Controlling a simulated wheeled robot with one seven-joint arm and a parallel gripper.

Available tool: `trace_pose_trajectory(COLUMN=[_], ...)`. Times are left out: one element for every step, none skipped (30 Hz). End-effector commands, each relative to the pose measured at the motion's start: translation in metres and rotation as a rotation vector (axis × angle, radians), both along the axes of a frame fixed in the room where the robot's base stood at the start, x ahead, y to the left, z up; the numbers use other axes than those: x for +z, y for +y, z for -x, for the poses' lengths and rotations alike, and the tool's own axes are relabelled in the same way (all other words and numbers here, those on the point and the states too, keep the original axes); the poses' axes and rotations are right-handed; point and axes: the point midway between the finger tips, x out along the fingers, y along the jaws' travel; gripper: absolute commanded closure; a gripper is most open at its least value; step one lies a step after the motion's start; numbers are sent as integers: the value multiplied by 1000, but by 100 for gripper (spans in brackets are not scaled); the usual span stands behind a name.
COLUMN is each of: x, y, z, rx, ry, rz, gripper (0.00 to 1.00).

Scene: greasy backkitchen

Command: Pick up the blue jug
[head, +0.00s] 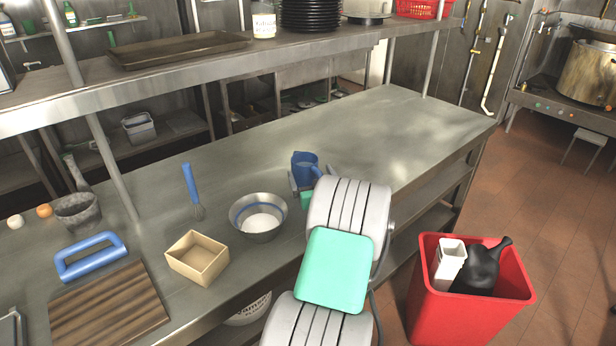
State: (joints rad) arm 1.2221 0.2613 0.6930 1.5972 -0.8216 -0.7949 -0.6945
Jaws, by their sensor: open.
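The blue jug (305,166) stands on the steel counter, right of a metal bowl. Its lower part is hidden behind my arm and gripper. My gripper (304,184) is at the jug, mostly hidden by my own arm. A grey finger shows at the jug's left side and another bit at its right. The jaws are open. I cannot tell whether they touch the jug.
A steel shelf (220,75) runs above. The counter (400,120) is clear to the right. A red bin (465,316) stands on the floor.

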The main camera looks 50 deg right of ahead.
Motion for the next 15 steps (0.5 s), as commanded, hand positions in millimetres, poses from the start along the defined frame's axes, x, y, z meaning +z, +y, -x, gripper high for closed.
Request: trace_pose_trajectory(x=[4,5,4,2,3,2,1,1,1,0,0,0,0,0,0], y=[-4,-7,-12,-14,-17,-19,-20,-20,-20,-20,-20,-20,-20,-20,-20], z=[-10,-14,-19,-23,-25,-28,-28,-29,-29,-29,-29,-29,-29,-29,-29], rx=[5,4,5,5,5,4,3,3,2,2,3,3,3,3,3], ry=[0,1,0,1,1,0,0,0,0,0,0,0,0,0,0], rz=[-3,-1,-2,-2,-1,-2,-1,-1,-1,-1,-1,-1,-1,-1,-1], gripper=[0,0,0,0,0,0,0,0,0,0,0,0,1,3,7])
